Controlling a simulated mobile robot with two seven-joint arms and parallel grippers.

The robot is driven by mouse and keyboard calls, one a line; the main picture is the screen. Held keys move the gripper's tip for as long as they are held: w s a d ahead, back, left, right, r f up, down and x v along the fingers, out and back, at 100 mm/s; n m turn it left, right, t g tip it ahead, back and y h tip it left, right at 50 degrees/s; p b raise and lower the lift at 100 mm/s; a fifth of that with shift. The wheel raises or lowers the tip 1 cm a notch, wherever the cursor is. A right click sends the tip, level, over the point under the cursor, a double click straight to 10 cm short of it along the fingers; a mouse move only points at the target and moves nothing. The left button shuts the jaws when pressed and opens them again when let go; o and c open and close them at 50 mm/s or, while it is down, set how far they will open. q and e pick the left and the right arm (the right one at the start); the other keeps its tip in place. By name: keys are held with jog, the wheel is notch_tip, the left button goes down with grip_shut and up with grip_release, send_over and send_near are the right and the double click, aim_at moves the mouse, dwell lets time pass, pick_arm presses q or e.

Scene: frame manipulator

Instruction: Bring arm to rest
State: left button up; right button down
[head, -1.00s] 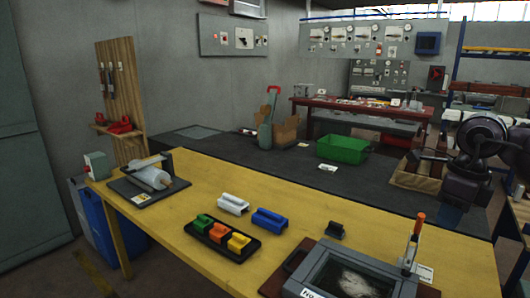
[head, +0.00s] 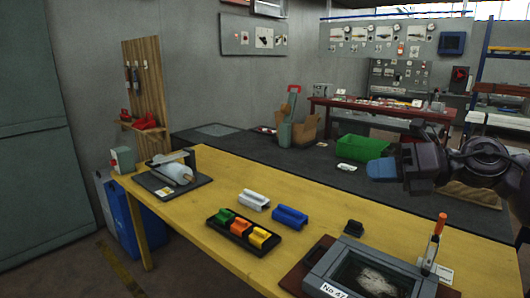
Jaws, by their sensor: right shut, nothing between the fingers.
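My right arm reaches in from the right edge in the head view. Its gripper (head: 381,169) has blue fingertips that are shut with nothing between them. It points left, in front of the dark bench and the green bin, clear of the yellow table's objects. My left gripper is not in view.
The yellow table (head: 200,232) holds a black tray (head: 266,253) of green, orange and yellow blocks, a white block (head: 254,200), a blue block (head: 290,217) and a framed box (head: 325,268). An orange-topped tool (head: 436,240) stands upright near the box. A green bin (head: 360,148) sits behind.

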jog(key=d+f+m+t+h, duration=0.2)
jog(key=f+m+t+h, duration=0.15)
jog(key=f+m, duration=0.6)
jog(key=s+d+f+m+t+h, duration=0.1)
jog(key=f+m+t+h, duration=0.25)
jog(key=f+m, duration=0.55)
jog(key=d+f+m+t+h, duration=0.2)
jog(key=f+m+t, duration=0.3)
jog(key=f+m, duration=0.45)
jog(key=s+f+m+g+h, duration=0.2)
jog(key=s+f+m, duration=0.3)
jog(key=s+f, duration=0.5)
jog(key=s+d+f+m+g+h, duration=0.1)
jog(key=s+f+m+g+h, duration=0.2)
jog(key=s+f+m, duration=0.3)
jog(key=s+f+g, duration=0.1)
jog(key=s+f, duration=0.3)
jog(key=s, duration=0.5)
jog(key=shift+d+f, duration=0.2)
jog(key=shift+f, duration=0.2)
